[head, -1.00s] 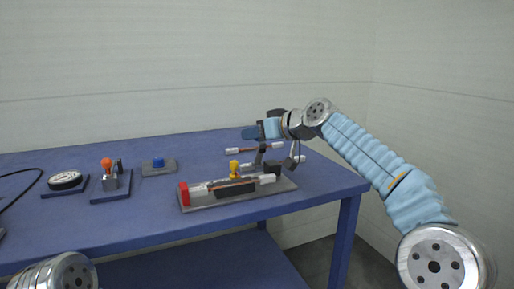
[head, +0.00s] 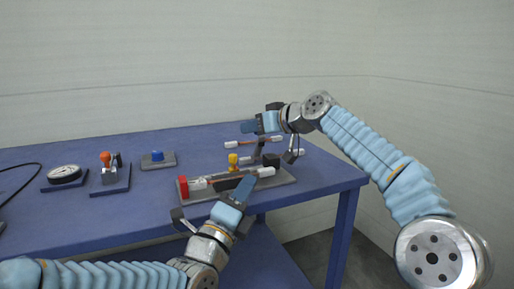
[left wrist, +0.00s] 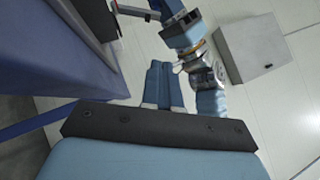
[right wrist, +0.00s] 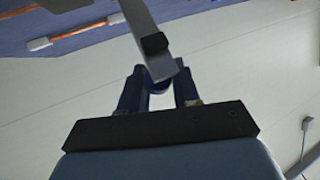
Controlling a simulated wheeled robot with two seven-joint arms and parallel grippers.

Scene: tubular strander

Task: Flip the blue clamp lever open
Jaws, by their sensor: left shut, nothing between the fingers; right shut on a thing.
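The clamp lever is a grey bar (right wrist: 150,30) with a black block on it in the right wrist view. A rounded blue end (right wrist: 157,86) sits between the fingers of my right gripper (right wrist: 159,74), which is shut on it. In the head view the lever (head: 259,150) stands up from the fixture to my right gripper (head: 249,128), and the fingers partly hide its top. My left gripper (head: 247,184) is shut and empty, over the front edge of the fixture. Its two fingers (left wrist: 158,66) lie together in the left wrist view.
The grey fixture plate (head: 215,197) carries a red end block, a yellow knob (head: 233,159) and a black block. White-tipped copper rods lie behind it. A blue button (head: 157,155), an orange-knobbed clamp (head: 105,158) and a dial (head: 65,173) stand on the blue table (head: 130,215) to the left.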

